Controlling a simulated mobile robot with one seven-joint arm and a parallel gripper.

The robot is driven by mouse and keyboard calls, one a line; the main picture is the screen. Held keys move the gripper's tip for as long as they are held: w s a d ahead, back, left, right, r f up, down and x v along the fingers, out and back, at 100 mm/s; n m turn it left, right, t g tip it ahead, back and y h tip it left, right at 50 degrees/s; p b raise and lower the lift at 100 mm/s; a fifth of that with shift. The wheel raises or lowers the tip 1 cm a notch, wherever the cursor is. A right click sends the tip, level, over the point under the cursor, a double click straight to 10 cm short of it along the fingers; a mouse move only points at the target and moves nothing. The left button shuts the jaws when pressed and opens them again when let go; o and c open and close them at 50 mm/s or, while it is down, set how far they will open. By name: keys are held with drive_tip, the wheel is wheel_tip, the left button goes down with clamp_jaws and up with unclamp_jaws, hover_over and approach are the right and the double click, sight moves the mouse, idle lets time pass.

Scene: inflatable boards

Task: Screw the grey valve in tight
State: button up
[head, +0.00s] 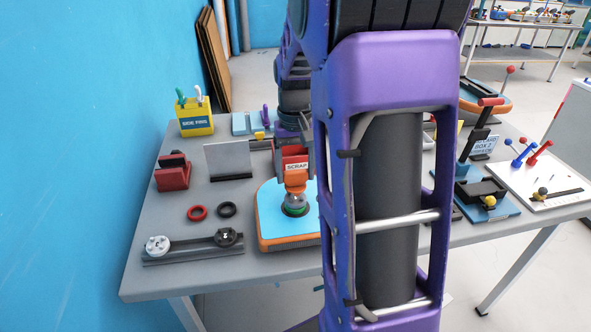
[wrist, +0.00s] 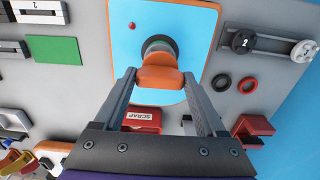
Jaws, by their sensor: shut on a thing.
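The grey valve (head: 296,199) stands upright at the blue inflatable board (head: 270,210), which has an orange rim. A green ring shows around the valve's base in the head view. How deep the valve sits cannot be told.
A red SCRAP box (head: 295,160) stands behind the board. Red and black rings (head: 197,212) lie to its left, near a rail with numbered knobs (head: 190,246). A grey upright plate (head: 228,160) stands farther back. My arm hides the table's middle right.

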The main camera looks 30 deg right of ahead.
sight(295, 171)
drive_tip(key=shift+f+b, duration=0.75)
drive_tip(key=shift+f, duration=0.35)
drive_tip(key=o, duration=1.3)
drive_tip(key=shift+r, duration=0.1)
wheel_tip(295, 171, up, 17)
drive_tip(key=p, duration=0.2)
drive_tip(key=shift+r+p, duration=0.2)
drive_tip(key=shift+p, duration=0.15)
